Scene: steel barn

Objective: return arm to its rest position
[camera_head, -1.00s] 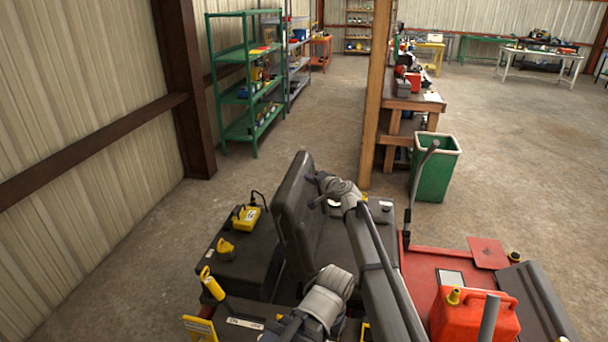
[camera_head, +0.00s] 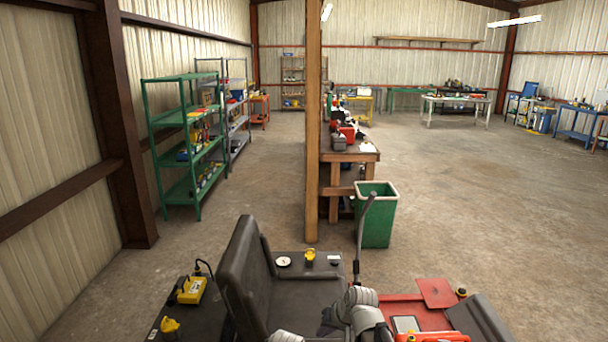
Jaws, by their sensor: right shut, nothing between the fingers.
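Grey, rounded links of my arm show at the bottom centre of the head view, in front of the black seat (camera_head: 243,272). My right gripper (camera_head: 334,319) is at the bottom edge among these links, partly hidden and small. It is shut, with nothing seen in it. It is low, between the seat and the red deck (camera_head: 396,306). My left gripper is not in view.
A dark box with a yellow device (camera_head: 192,290) lies left of the seat. A lever (camera_head: 361,240) rises beside the red deck. Beyond stand a green bin (camera_head: 374,222), a wooden post (camera_head: 312,150) and green shelves (camera_head: 182,145). The floor at right is open.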

